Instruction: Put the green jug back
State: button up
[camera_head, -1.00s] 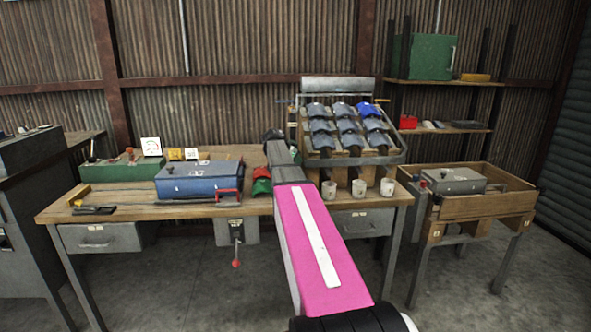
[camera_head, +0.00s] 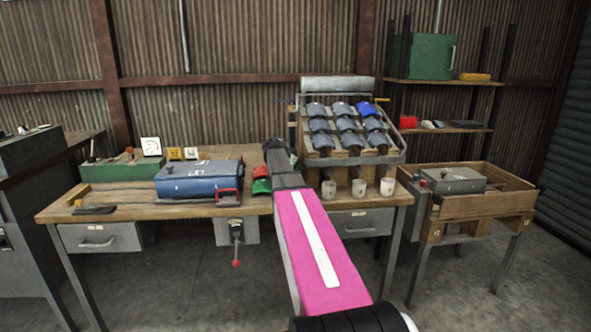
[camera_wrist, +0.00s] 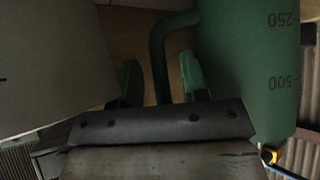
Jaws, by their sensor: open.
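The green jug (camera_wrist: 250,70) fills the right of the wrist view, with dark markings 250 and 500 on its side. Its curved green handle (camera_wrist: 157,58) comes down between the two fingers of my gripper (camera_wrist: 159,76). The fingers stand apart on either side of the handle, with a gap on each side. My gripper is open. In the head view my own arm covers the gripper. A small green item (camera_head: 261,187) shows beside the arm on the bench; I cannot tell whether it is the jug.
The wooden workbench (camera_head: 130,207) carries a blue case (camera_head: 198,180) left of my arm. Several white cups (camera_head: 358,187) and a tilted rack (camera_head: 345,130) of dark pieces stand right. A pale panel (camera_wrist: 45,60) is close at the left of the wrist view. A wooden crate (camera_head: 490,205) stands farther right.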

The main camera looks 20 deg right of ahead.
jog(key=v, duration=1.2)
jog(key=shift+r, duration=0.15)
jog(key=shift+s, duration=0.15)
